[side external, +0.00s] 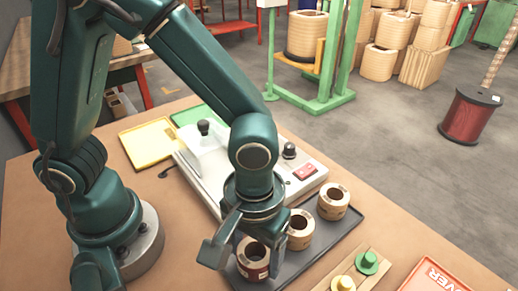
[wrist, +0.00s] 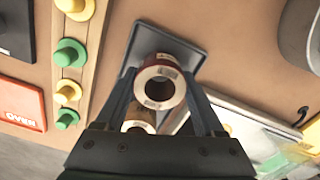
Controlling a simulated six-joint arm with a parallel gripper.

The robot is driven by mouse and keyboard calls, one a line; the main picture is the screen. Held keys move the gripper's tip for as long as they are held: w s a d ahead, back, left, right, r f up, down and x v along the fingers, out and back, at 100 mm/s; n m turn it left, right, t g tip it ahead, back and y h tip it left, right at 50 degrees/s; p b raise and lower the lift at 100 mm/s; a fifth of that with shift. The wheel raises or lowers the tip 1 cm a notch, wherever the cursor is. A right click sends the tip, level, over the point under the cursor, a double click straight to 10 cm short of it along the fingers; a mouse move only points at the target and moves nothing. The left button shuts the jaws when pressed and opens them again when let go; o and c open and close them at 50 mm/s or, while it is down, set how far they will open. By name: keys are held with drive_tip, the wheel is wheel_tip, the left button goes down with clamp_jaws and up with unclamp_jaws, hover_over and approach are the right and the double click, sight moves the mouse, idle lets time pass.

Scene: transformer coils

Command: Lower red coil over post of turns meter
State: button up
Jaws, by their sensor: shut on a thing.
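The red coil (side external: 257,269) has pale end flanges, a dark red winding and an open bore. It is at the near end of the dark tray (side external: 318,252). My gripper (side external: 243,252) is shut on it from above, with a finger on either side. In the wrist view the red coil (wrist: 160,66) sits between the fingers, its bore facing the camera. I cannot tell whether it touches the tray.
Two tan coils (side external: 299,230) (side external: 333,202) stand on the dark tray close beside the red one. A wooden strip with green (side external: 367,262) and yellow (side external: 342,284) pegs lies at front right, beside a red tray (side external: 435,278). Yellow (side external: 150,143) and green (side external: 195,115) trays lie behind.

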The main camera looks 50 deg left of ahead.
wheel_tip(320, 180, up, 14)
drive_tip(key=w+a+n, duration=0.1)
drive_tip(key=a, duration=0.1)
drive_tip(key=w+a+n, duration=0.1)
drive_tip(key=w+a, duration=0.1)
drive_tip(key=w+a+n, duration=0.1)
drive_tip(key=a, duration=0.2)
drive_tip(key=shift+w, duration=0.35)
drive_tip(key=a+f+n, duration=0.1)
drive_tip(key=a, duration=0.1)
drive_tip(key=w+a+f+n, duration=0.1)
drive_tip(key=a+f, duration=0.1)
drive_tip(key=a+f+n, duration=0.1)
drive_tip(key=a, duration=0.2)
drive_tip(key=shift+w+a+f, duration=0.1)
drive_tip(key=shift+w+f, duration=0.05)
drive_tip(key=shift+w, duration=0.2)
drive_tip(key=shift+f, duration=2.55)
drive_tip(key=shift+f, duration=0.15)
drive_tip(key=shift+f, duration=1.4)
drive_tip(key=o, duration=1.6)
drive_tip(key=shift+c, duration=0.2)
